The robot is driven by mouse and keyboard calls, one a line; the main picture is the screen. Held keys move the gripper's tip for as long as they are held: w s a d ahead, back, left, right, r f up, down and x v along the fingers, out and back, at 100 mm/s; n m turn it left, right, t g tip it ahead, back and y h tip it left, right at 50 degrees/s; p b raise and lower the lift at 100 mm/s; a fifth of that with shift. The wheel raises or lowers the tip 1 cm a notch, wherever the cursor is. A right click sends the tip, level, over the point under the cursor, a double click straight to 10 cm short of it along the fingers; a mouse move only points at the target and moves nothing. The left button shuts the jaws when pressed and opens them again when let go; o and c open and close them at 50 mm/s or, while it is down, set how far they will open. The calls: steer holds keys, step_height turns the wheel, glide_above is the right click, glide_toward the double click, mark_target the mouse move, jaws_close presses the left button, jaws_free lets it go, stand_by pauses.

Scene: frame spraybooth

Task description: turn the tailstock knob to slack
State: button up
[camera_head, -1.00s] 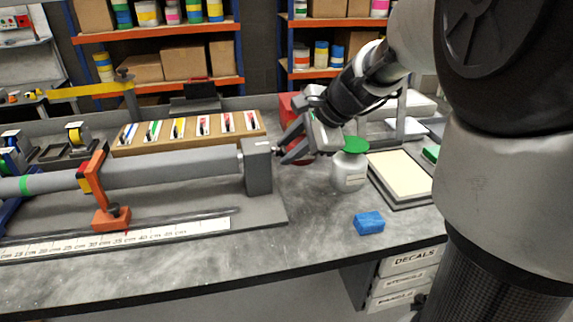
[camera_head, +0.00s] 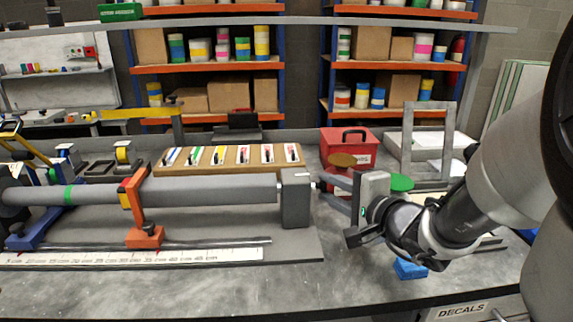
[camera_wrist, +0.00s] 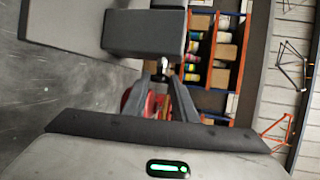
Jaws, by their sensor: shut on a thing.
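The tailstock (camera_head: 295,203) is a grey block at the right end of the long grey tube (camera_head: 205,190). Its small knob (camera_head: 314,186) sticks out from the block's right face. My gripper (camera_head: 322,188) reaches it from the right, its two fingers around the knob and shut on it. In the wrist view, the knob (camera_wrist: 162,67) shows as a small pale and dark stub between the fingertips, beside the dark tailstock block (camera_wrist: 145,32). The fingers hide part of the knob, and I cannot read its turned angle.
A red toolbox (camera_head: 345,147) stands behind my gripper. A green lid (camera_head: 400,183) shows just behind my wrist, and a blue block (camera_head: 409,269) lies below it. An orange clamp (camera_head: 143,215) stands on the rail at left. The front bench strip is mostly clear.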

steer(key=shift+f+t, duration=0.15)
steer(key=shift+t, duration=0.15)
stand_by(0.4)
steer(key=o, duration=1)
